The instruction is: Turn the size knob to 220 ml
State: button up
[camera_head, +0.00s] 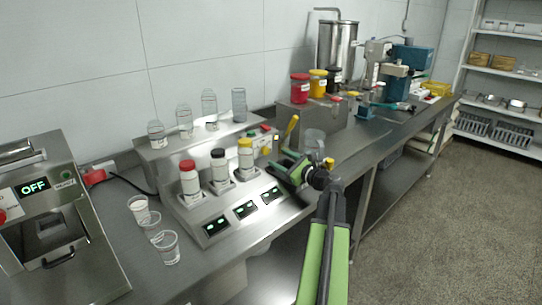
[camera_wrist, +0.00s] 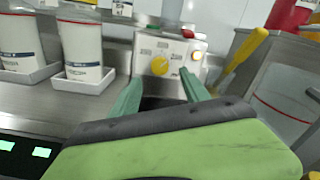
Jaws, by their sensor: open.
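The size knob (camera_wrist: 159,66) is a round yellow dial on the front of a pale grey control box (camera_wrist: 148,47). Small printed labels surround it, too blurred to read for certain, so its setting cannot be told. My gripper (camera_wrist: 160,80) is open, its two green fingers pointing at the box, one on each side of the knob in the wrist view. The knob shows between the fingers, and they appear short of it and not touching. In the head view the control box (camera_head: 264,141) stands just beyond my gripper (camera_head: 279,164); the knob is not clear there.
A yellow-handled tool (camera_wrist: 243,52) stands just right of the box. White sample bottles (camera_wrist: 82,45) sit in trays to its left. A clear beaker (camera_head: 314,141) is right of the box, close to my arm. Small displays (camera_head: 245,209) line the sloped steel front.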

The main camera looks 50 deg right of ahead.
jog(key=s, duration=0.7)
jog(key=s+a, duration=0.1)
jog(key=s, duration=0.3)
jog(key=shift+s, duration=0.15)
